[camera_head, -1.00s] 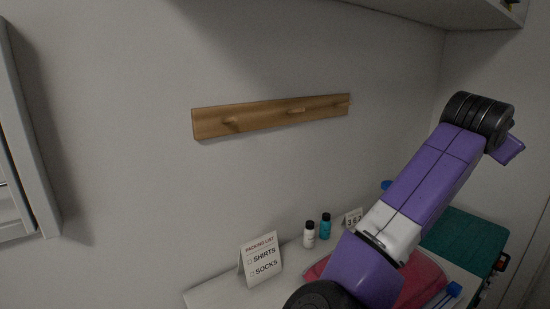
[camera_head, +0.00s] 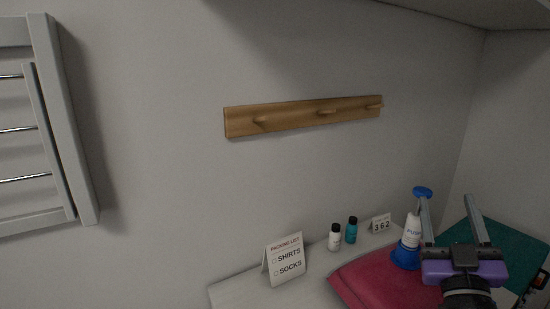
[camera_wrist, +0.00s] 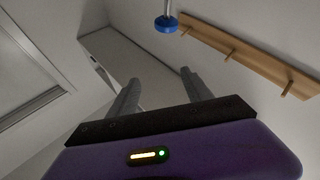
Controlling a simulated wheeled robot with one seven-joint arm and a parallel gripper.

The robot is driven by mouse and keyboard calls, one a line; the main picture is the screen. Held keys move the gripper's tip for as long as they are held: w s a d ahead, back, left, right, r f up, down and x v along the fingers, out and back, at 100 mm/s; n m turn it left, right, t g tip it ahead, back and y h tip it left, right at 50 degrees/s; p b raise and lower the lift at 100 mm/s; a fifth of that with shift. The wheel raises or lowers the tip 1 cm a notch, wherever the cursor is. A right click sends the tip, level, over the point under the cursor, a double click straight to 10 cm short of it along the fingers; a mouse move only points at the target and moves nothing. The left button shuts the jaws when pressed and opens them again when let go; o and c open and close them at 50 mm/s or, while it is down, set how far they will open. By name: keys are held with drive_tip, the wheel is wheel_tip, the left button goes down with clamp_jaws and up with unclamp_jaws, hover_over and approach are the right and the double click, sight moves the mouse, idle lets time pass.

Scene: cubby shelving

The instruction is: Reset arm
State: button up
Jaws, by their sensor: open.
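My gripper (camera_head: 452,222) is at the lower right of the head view, above the shelf, with its two grey fingers spread apart and pointing up. Nothing is between the fingers. A white and blue bottle marked PUSH (camera_head: 411,232) stands just left of the fingers in that view; I cannot tell if they touch. In the wrist view my gripper (camera_wrist: 160,88) is also open and empty, with a wall and an overhead shelf beyond it.
A wooden peg rail (camera_head: 300,117) is on the wall. A packing list card (camera_head: 285,260), a white bottle (camera_head: 334,238), a teal bottle (camera_head: 351,231) and a 362 card (camera_head: 381,224) stand on the shelf. A red folded cloth (camera_head: 375,283) and a teal case (camera_head: 510,252) lie near my gripper. A grey rack (camera_head: 62,120) hangs left.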

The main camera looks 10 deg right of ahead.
drive_tip(key=s+a+f+n+g+y, duration=0.1)
drive_tip(key=s+a+f+n+y, duration=0.1)
drive_tip(key=s+a+f+y, duration=0.55)
drive_tip(key=s+a+f+n+g+y, duration=0.1)
drive_tip(key=s+a+f+y, duration=0.1)
drive_tip(key=s+a+f, duration=0.9)
drive_tip(key=s+f+g, duration=0.2)
drive_tip(key=s+f, duration=0.2)
drive_tip(key=s, duration=0.4)
drive_tip(key=s+f+m+g, duration=0.1)
drive_tip(key=s+f+g, duration=0.1)
drive_tip(key=s, duration=0.7)
drive_tip(key=shift+s+f+g, duration=0.15)
drive_tip(key=shift+f+g, duration=0.15)
drive_tip(key=shift+f, duration=0.6)
